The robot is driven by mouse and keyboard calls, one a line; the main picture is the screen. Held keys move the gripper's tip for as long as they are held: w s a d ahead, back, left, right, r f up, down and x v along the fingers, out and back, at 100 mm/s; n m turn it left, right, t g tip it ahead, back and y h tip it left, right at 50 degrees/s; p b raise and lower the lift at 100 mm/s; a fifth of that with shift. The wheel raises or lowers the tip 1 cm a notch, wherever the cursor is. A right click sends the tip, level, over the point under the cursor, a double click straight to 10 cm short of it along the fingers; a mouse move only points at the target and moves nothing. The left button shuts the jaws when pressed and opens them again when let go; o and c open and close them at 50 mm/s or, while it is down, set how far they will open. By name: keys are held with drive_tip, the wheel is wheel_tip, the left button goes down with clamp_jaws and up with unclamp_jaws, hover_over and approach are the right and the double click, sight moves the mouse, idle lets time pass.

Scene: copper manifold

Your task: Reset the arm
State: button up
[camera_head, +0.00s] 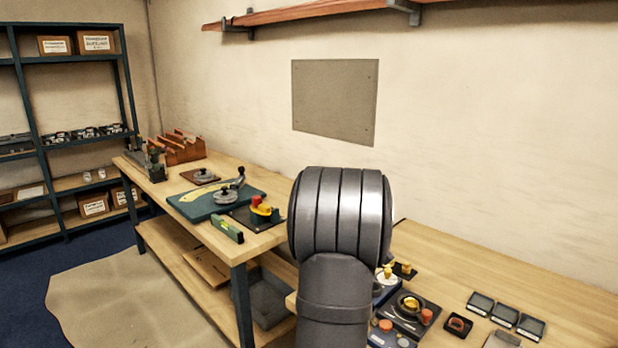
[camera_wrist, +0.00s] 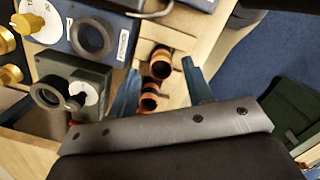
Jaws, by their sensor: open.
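My gripper (camera_wrist: 158,65) shows in the wrist view as two blue fingers spread apart, with nothing held between them. Beyond the fingers, copper-coloured pipe fittings (camera_wrist: 160,65) sit in a light wooden holder. They appear between the fingers in the picture; whether the fingers touch them I cannot tell. In the head view my grey arm stands in the middle and hides part of the right bench. The gripper itself is not visible there.
In the wrist view, a blue box with a black ring (camera_wrist: 93,37) and a grey box (camera_wrist: 82,78) stand left of the fingers. In the head view, small black trays (camera_head: 505,314) lie on the right bench. A green mat (camera_head: 190,206) lies on the left bench.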

drive_tip(key=shift+f, duration=0.4)
wheel_tip(320, 180, down, 3)
drive_tip(key=shift+r, duration=0.1)
wheel_tip(320, 180, up, 12)
drive_tip(key=a+f, duration=0.1)
drive_tip(key=f, duration=0.7)
drive_tip(key=d+f, duration=0.1)
drive_tip(key=f, duration=0.3)
drive_tip(key=shift+f, duration=0.35)
drive_tip(key=r, duration=0.5)
drive_tip(key=shift+s+d+r, duration=0.2)
drive_tip(key=shift+s+d, duration=0.05)
drive_tip(key=shift+d, duration=0.1)
drive_tip(key=s+d+r, duration=0.6)
drive_tip(key=s+d, duration=0.1)
drive_tip(key=s+d+r+n, duration=0.2)
drive_tip(key=d, duration=1.3)
drive_tip(key=w+a+f, duration=0.2)
drive_tip(key=w+f, duration=0.1)
drive_tip(key=w+a+f, duration=0.2)
drive_tip(key=w+f, duration=0.1)
drive_tip(key=w+a+f, duration=0.2)
drive_tip(key=w+f, duration=0.1)
drive_tip(key=shift+w+a+f, duration=0.1)
drive_tip(key=shift+w+a, duration=0.2)
drive_tip(key=shift+a, duration=0.05)
drive_tip(key=shift+f, duration=0.6)
drive_tip(key=shift+r, duration=0.1)
